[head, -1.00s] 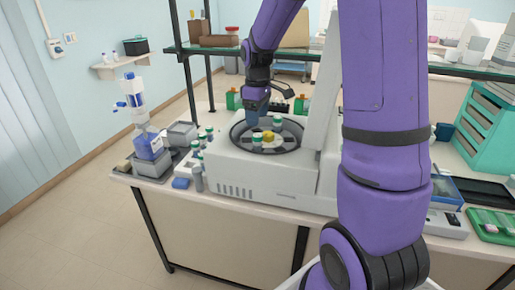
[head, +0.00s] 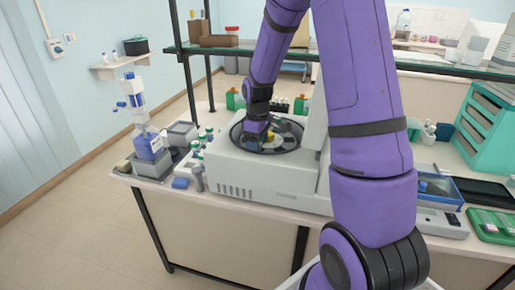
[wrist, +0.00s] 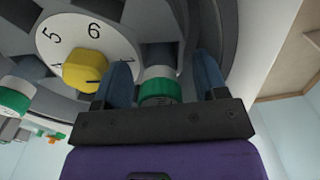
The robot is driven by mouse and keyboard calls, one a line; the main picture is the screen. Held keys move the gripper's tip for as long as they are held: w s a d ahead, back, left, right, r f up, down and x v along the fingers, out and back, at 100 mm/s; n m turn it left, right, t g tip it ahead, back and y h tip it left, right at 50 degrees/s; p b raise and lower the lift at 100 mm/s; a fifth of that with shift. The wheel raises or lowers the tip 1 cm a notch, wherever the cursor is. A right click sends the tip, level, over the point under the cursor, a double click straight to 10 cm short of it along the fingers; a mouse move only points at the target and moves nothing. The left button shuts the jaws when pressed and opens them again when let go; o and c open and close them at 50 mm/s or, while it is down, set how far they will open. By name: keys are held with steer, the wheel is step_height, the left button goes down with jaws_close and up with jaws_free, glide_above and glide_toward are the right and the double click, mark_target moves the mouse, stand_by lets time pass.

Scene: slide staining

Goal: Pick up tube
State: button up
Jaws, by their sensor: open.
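A white tube with a green cap (wrist: 160,92) stands in the round rotor of the white machine (head: 262,182). My gripper (wrist: 162,80) is open in the wrist view, with one blue finger on each side of this tube. I cannot tell whether either finger touches it. In the head view my gripper (head: 254,140) is down over the left part of the rotor and hides the tube between its fingers. Another green-capped tube (wrist: 14,97) shows at the left of the wrist view.
A yellow knob (wrist: 86,72) on a numbered white disc sits close beside the left finger. The machine's raised lid (head: 316,120) stands right of the rotor. Several green-capped tubes (head: 209,133) stand left of the machine, near a blue-liquid bottle (head: 150,146).

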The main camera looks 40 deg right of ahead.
steer(key=shift+c, duration=0.3)
steer(key=c, duration=1)
steer(key=shift+o, duration=0.2)
